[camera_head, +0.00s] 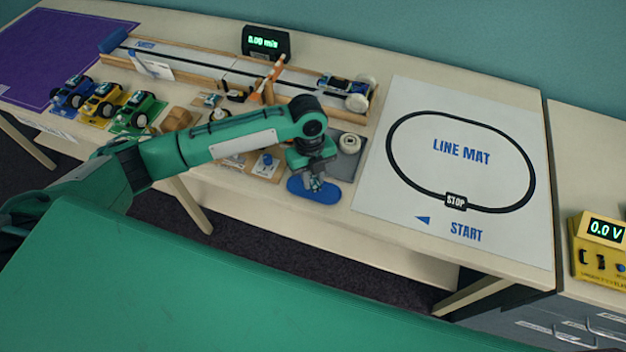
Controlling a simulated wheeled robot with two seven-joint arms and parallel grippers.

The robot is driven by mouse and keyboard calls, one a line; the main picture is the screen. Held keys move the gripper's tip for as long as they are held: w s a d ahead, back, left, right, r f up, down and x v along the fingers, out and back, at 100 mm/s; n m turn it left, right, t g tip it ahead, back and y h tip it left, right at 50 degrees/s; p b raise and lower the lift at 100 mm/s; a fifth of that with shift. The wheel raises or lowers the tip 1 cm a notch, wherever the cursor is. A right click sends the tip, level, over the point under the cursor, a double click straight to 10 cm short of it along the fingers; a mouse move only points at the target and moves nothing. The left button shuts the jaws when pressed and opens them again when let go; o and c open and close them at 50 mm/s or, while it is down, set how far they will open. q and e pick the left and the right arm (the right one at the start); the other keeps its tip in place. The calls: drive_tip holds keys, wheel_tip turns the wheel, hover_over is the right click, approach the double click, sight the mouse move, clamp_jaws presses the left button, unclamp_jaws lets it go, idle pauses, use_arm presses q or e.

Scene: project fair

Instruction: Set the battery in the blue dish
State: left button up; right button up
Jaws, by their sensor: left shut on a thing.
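The blue dish (301,192) lies near the front edge of the light wooden table, left of the line mat. My left arm reaches in from the left, and my left gripper (316,185) points down right over the dish. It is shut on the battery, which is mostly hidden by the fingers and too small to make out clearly. I cannot tell whether the battery touches the dish. My right gripper is not in view.
A grey tray (347,166) with a white roll (349,142) sits just behind the dish. The white line mat (420,185) lies to the right. Toy cars (103,100) stand at the left, below a long track (215,68). A yellow meter (598,255) stands at far right.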

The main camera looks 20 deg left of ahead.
sight(311, 176)
use_arm(q)
drive_tip(key=shift+f, duration=1.25)
drive_tip(key=o, duration=0.7)
drive_tip(key=shift+r, duration=0.2)
drive_tip(key=r, duration=0.7)
drive_tip(key=w+a+r+b, duration=0.1)
drive_tip(key=r, duration=0.2)
drive_tip(key=shift+w+r, duration=0.1)
drive_tip(key=shift+r, duration=0.1)
drive_tip(key=shift+a+r, duration=0.1)
drive_tip(key=shift+r, duration=0.6)
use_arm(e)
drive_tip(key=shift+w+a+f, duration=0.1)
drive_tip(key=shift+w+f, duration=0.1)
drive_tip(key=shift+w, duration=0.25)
use_arm(q)
drive_tip(key=shift+f, duration=0.1)
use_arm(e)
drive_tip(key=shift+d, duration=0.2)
